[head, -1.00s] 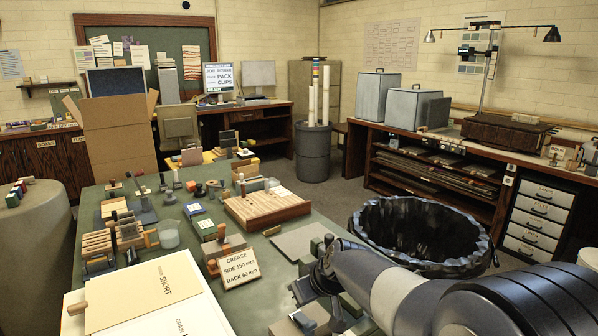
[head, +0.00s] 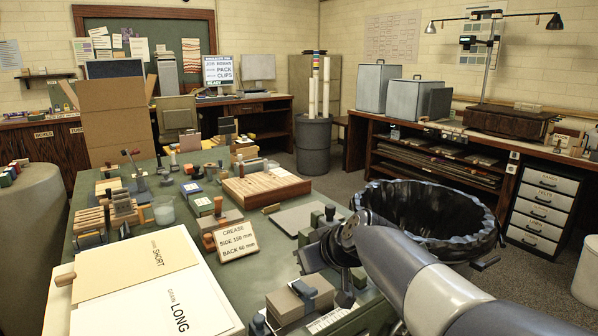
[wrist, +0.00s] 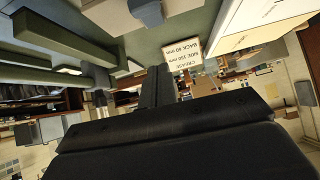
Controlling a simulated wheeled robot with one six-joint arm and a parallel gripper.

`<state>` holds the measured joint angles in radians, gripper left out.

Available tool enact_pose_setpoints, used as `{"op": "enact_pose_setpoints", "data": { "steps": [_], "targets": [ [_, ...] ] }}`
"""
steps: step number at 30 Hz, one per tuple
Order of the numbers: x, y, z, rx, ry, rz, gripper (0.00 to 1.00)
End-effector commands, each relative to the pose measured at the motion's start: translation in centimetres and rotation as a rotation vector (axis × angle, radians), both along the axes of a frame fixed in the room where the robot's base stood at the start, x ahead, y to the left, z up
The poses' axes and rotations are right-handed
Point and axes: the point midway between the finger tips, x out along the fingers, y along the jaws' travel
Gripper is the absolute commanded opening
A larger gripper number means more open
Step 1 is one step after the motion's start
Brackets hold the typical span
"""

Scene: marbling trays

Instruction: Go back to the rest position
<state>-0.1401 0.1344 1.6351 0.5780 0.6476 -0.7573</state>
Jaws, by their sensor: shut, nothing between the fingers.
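My gripper (wrist: 158,78) shows in the wrist view as two dark fingers side by side, closed together with nothing between them. In the head view my arm reaches in from the lower right, over the right side of the green worktable (head: 268,240).
The black-lined bin (head: 425,212) stands just beyond the arm. Grey blocks (head: 300,300) and green bars lie close under it. Boards marked SHORT (head: 135,264) and LONG lie front left. A wooden slatted tray (head: 266,186) lies mid-table. Floor shows between table and right-hand bench.

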Motion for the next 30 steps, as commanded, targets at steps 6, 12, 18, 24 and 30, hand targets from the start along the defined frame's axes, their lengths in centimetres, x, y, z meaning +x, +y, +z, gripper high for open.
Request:
{"op": "enact_pose_setpoints", "data": {
  "steps": [6, 12, 18, 24, 30],
  "targets": [
    [-0.3, -0.2, -0.4, 0.027, -0.043, 0.000, 0.00],
    [-0.8, -0.3, -0.3, 0.049, -0.084, 0.001, 0.00],
    [-1.2, -0.4, -0.3, 0.072, -0.124, 0.004, 0.00],
    [-1.8, -0.6, -0.2, 0.093, -0.165, 0.007, 0.00],
    [-2.5, -0.7, -0.1, 0.114, -0.208, 0.011, 0.00]
  ]
}}
